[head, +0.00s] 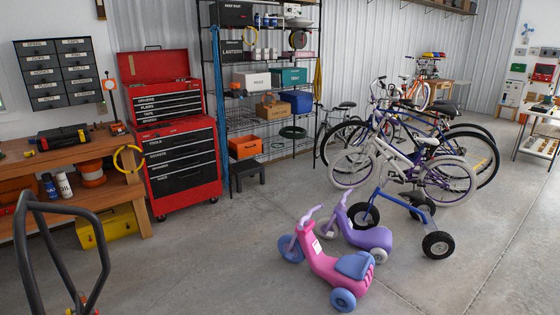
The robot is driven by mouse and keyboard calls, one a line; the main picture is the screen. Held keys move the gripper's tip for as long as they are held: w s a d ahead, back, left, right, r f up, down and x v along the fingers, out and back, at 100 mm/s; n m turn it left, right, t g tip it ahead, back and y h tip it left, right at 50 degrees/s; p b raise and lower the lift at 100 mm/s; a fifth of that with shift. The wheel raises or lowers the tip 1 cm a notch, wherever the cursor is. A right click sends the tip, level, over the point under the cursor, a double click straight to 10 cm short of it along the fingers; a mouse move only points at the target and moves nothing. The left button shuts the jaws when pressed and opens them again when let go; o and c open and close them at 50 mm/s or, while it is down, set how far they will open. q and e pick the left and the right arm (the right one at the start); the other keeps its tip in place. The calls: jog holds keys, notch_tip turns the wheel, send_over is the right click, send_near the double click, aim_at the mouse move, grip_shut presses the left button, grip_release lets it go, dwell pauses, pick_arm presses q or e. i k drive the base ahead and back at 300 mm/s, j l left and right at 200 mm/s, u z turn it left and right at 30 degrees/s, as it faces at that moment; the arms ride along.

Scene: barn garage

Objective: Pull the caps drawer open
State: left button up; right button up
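A dark grey small-parts drawer cabinet (58,74) hangs on the wall at the far left, above the workbench. It has two columns of labelled drawers, all of which look shut. Neither of my grippers is in view.
A dark tubular handle (104,250) rises at the lower left. Ride-on toys (325,262) and bicycles (400,165) stand right. Floor before the red chest is clear.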

aim_at(74, 44)
jog(key=i+l+z, duration=0.2)
jog(key=i+z, duration=0.45)
jog(key=i, duration=0.3)
